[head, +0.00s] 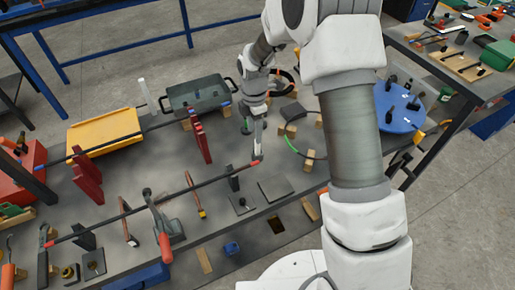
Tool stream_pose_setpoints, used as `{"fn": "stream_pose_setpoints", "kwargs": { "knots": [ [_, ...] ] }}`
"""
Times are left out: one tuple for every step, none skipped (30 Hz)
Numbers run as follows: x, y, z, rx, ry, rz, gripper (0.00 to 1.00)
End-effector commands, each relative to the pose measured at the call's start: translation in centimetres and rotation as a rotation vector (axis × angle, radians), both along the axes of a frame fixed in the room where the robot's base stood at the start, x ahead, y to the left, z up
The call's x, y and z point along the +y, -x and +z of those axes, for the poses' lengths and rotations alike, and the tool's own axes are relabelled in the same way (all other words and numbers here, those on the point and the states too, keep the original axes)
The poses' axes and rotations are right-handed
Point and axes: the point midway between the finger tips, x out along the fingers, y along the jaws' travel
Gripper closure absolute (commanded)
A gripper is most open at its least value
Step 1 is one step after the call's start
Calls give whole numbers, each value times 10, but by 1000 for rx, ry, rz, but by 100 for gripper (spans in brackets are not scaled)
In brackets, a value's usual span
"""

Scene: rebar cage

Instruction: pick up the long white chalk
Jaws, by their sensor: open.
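A long, thin white stick (147,95), which looks like the chalk, stands nearly upright and slightly tilted at the back of the workbench (225,185). It is between the yellow tray and the dark green tray; its lower end is close to a rebar and I cannot tell what it rests on. My gripper (257,155) points down over the middle of the bench, to the right of the stick and nearer to me, well apart from it. Its jaws are open, small in the picture, and I see nothing held in them.
Long rebars (150,205) cross above the bench near my gripper. Red upright plates (200,141), a yellow tray (103,133) and a dark green tray (195,92) stand behind. A clamp (160,222) is in front. A blue round base (398,107) is at right.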

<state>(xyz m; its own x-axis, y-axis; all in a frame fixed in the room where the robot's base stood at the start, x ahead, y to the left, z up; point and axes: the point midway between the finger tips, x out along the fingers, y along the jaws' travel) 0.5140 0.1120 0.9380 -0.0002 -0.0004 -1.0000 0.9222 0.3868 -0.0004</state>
Motion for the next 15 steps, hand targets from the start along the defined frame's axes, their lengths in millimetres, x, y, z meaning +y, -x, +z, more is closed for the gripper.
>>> {"fn": "stream_pose_setpoints", "kwargs": {
  "knots": [
    [0,0,-2,0,0,0,45],
    [-1,1,-4,1,0,0,45],
    [-2,2,-8,2,1,0,45],
    [-3,2,-12,3,0,0,45],
    [-4,3,-17,3,0,-1,45],
    [-7,5,-23,5,1,-2,45],
    [-8,5,-28,4,1,-2,45],
    [-9,6,-32,4,1,-1,45],
    [-9,6,-38,4,1,1,45],
    [-8,5,-42,2,0,1,45],
    [-9,5,-45,2,0,1,45],
    [-9,5,-49,3,0,0,45],
    [-9,5,-51,2,0,-1,45],
    [-9,5,-52,1,0,-1,45],
    [-9,5,-53,0,0,-1,45]
  ]
}}
